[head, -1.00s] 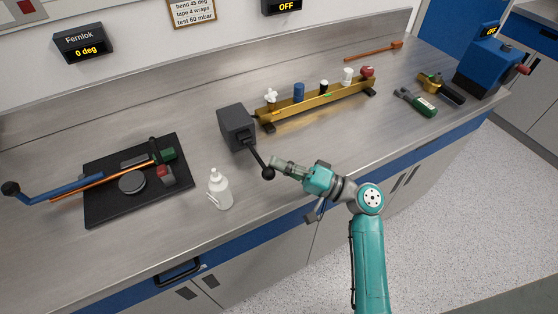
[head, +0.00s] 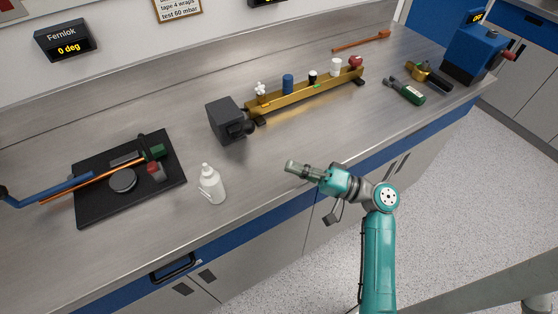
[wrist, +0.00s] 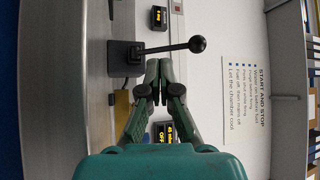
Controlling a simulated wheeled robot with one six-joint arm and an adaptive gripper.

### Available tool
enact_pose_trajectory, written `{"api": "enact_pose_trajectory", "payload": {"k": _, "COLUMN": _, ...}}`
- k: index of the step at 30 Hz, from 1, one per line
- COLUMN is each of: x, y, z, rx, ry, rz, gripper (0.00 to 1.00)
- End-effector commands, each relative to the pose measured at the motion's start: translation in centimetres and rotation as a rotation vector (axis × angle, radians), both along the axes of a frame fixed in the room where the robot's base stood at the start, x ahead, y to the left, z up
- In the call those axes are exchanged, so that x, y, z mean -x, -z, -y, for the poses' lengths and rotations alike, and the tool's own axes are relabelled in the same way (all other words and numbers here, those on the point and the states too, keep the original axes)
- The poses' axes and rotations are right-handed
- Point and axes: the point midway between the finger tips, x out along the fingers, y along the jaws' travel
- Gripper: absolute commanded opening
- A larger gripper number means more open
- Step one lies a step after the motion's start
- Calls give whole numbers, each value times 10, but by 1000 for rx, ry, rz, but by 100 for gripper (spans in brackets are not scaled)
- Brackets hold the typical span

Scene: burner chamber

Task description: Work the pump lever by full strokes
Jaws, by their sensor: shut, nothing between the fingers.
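The pump (head: 226,118) is a dark grey box on the steel bench, left of the brass rail in the head view. Its black lever and knob (head: 240,129) look foreshortened there, close against the box. In the wrist view the pump's box (wrist: 122,59) is at upper left, and the lever runs right to its round knob (wrist: 198,44). My gripper (head: 290,166) is shut and empty, right and front of the pump, apart from the lever. In the wrist view the fingertips (wrist: 158,66) lie just below the lever in the picture; the depth gap is unclear.
A white bottle (head: 211,186) stands near the bench's front edge. A black mat (head: 90,207) with tools lies left. The brass rail (head: 310,92) with coloured knobs stands behind. Bare bench lies between my gripper and the bottle.

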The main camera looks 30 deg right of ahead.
Motion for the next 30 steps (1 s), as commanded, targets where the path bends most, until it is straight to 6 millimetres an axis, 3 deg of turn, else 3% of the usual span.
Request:
{"api": "enact_pose_trajectory", "payload": {"k": 3, "x": 14, "y": 4, "z": 16, "rx": -2, "ry": 7, "rz": 2, "gripper": 0}}
{"api": "enact_pose_trajectory", "payload": {"k": 12, "x": 35, "y": 10, "z": 37, "rx": 0, "ry": 6, "rz": 6, "gripper": 0}}
{"api": "enact_pose_trajectory", "payload": {"k": 30, "x": 38, "y": 11, "z": 39, "rx": 0, "ry": 4, "rz": 6, "gripper": 0}}
